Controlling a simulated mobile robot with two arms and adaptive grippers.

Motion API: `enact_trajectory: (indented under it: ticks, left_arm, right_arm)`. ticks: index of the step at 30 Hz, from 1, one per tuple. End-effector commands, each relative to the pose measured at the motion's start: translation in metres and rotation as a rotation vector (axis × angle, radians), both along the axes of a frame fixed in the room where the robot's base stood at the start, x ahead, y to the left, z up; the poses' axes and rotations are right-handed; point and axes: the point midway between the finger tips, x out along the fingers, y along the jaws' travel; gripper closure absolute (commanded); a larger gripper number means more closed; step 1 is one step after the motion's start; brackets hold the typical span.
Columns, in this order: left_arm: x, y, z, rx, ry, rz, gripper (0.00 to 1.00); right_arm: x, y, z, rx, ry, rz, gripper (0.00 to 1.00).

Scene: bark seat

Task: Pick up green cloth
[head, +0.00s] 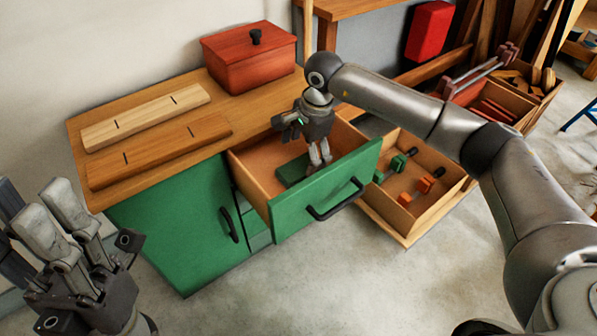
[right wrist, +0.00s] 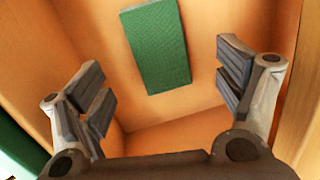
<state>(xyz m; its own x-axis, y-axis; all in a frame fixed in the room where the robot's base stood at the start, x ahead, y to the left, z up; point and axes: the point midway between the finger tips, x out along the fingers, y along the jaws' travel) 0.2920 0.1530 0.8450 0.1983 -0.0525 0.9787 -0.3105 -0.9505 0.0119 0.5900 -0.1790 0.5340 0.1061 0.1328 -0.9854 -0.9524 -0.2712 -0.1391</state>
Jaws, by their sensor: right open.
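The green cloth (head: 292,171) is a flat folded rectangle lying on the floor of the open drawer (head: 262,152). In the right wrist view the cloth (right wrist: 156,47) shows whole, ahead of the fingers and between their lines. My right gripper (head: 320,165) points down into the drawer, just right of the cloth in the head view. Its fingers (right wrist: 160,90) are spread apart with nothing between them, and the cloth looks apart from them. My left gripper (head: 58,225) is at the lower left, away from the cabinet, with its fingers apart and empty.
The drawer's green front with a black handle (head: 336,200) stands below my right arm. A red lidded box (head: 249,62) and two wooden boards (head: 145,117) (head: 160,150) lie on the cabinet top. A wooden crate (head: 420,212) with orange and green items stands to the right.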

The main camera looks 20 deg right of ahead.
Motion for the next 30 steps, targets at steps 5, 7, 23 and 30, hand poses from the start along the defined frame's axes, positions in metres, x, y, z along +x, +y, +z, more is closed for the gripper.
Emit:
enact_trajectory:
  ticks: [5,7,23,30]
  left_arm:
    - [0.0,0.0,-0.005,-0.001,-0.002,0.0,0.6]
    - [0.0,0.0,-0.009,0.0,-0.001,0.0,0.6]
    - [0.0,0.0,-0.019,0.0,0.001,-0.001,0.6]
    - [0.0,0.0,-0.019,0.0,0.001,-0.001,0.6]
  right_arm:
    - [0.001,0.002,-0.012,-0.001,0.002,0.0,0.12]
    - [0.002,0.003,-0.023,-0.001,0.003,0.0,0.12]
    - [0.006,0.007,-0.054,-0.001,-0.001,0.0,0.2]
    - [0.006,0.007,-0.054,-0.001,0.0,0.0,0.51]
